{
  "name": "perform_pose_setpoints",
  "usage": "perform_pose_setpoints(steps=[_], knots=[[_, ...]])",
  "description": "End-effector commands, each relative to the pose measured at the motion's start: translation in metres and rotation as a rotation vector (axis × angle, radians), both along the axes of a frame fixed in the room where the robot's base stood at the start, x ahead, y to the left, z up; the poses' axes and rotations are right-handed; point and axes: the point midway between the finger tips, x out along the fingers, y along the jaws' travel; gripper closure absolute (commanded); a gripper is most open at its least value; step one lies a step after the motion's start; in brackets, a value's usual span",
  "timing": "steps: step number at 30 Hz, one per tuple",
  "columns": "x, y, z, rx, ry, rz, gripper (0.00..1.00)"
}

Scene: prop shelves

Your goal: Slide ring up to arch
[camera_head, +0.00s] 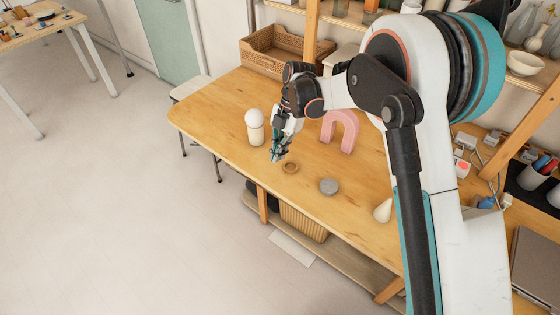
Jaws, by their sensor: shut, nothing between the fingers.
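The ring (290,167) is a small tan wooden hoop lying flat on the wooden table. The arch (340,131) is pink and stands upright on the table, behind and to the right of the ring; my arm is close in front of its upper edge in the picture. My gripper (277,156) points down just left of and beyond the ring, with its fingers shut and empty. The ring and the arch are apart, with bare table between them. I cannot tell whether the fingertips touch the ring or the table.
A white-topped cylinder figure (255,127) stands left of my gripper. A grey disc (329,186) lies right of the ring, and a cream cone (383,211) stands farther right. A wicker basket (276,52) is behind. The table's (213,112) left part is clear.

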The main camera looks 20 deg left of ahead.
Motion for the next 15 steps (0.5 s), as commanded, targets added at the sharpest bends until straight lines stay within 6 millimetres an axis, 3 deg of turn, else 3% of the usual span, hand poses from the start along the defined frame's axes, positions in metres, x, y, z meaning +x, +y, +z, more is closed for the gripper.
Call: perform_pose_setpoints(steps=[8,15], knots=[[-0.008,0.004,-0.030,0.000,-0.001,-0.001,1.00],[-0.022,0.011,-0.073,0.000,-0.001,-0.001,1.00]])
